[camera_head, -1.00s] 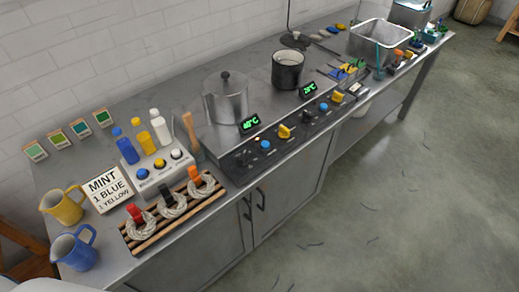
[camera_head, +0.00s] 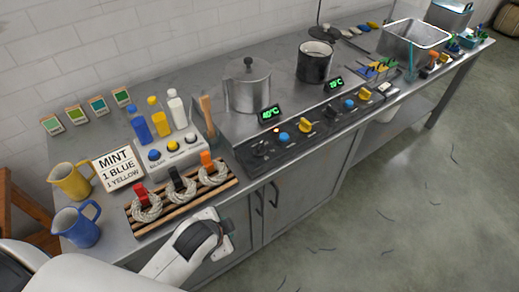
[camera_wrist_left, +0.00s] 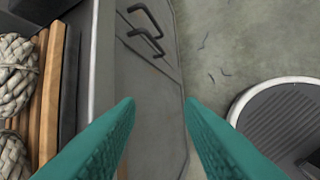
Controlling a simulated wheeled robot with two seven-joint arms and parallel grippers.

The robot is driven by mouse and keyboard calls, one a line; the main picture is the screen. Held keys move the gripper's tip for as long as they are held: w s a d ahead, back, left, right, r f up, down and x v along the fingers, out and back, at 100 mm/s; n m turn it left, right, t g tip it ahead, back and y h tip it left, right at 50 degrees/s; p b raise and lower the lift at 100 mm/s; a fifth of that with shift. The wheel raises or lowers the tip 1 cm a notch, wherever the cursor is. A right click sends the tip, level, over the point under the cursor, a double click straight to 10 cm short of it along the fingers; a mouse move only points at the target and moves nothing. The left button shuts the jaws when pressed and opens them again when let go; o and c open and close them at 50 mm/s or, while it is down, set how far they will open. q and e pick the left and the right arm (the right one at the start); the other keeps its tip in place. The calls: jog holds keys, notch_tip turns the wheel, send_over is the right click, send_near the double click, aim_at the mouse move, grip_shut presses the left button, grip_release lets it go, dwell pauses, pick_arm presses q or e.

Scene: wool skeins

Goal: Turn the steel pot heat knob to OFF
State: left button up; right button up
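The steel pot (camera_head: 249,92) with a lid stands on the left of the stove unit, with a green lit display (camera_head: 270,114) in front of it. On the sloped front panel below it are a black knob (camera_head: 258,155), a blue button (camera_head: 284,139) and a yellow knob (camera_head: 304,125). Their labels are too small to read. My left gripper (camera_head: 224,243) is in front of the counter, below and left of these knobs and apart from them. In the left wrist view its teal fingers (camera_wrist_left: 159,106) are apart with nothing between them. My right gripper is out of view.
A wooden rack (camera_head: 190,203) with rope skeins and coloured clips lies at the counter's front edge, close to my left arm. A dark pot (camera_head: 314,63) stands right of the steel pot, with similar controls below. Cabinet handles (camera_wrist_left: 146,30) protrude below the counter.

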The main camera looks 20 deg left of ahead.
pick_arm(q)
jog(key=w+d+r+m+t, duration=0.2)
jog(key=w+r+m+t, duration=0.2)
jog(key=w+r+m, duration=0.5)
jog(key=m+t+h, duration=0.2)
jog(key=m+t, duration=0.1)
jog(key=m, duration=1.6)
send_near(259, 146)
jog(key=x, duration=1)
jog(key=shift+w+f, duration=0.1)
grip_shut()
